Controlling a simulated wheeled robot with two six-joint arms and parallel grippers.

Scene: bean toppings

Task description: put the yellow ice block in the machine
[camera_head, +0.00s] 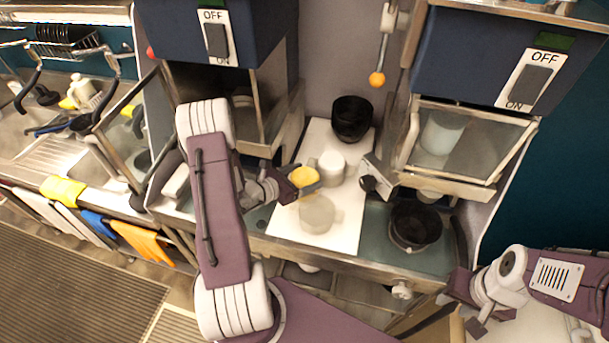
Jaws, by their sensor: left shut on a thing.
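The yellow ice block (304,176) is a small, round, yellow piece above the white board. My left gripper (290,187) is shut on it and holds it beside a white cup. Two blue machines stand at the back, both with switches reading OFF: the left machine (262,30) and the right machine (450,50). The right machine has a clear front panel with a pale cylinder behind it. Which machine is meant cannot be told. My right gripper (478,305) is at the lower right, away from the block; its jaws are unclear.
The white board (345,225) carries a white cup (331,167), a pale round block (317,213) and a black cup (352,118). A dark pot (415,224) stands to the right. A lever with an orange knob (376,79) hangs between the machines.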

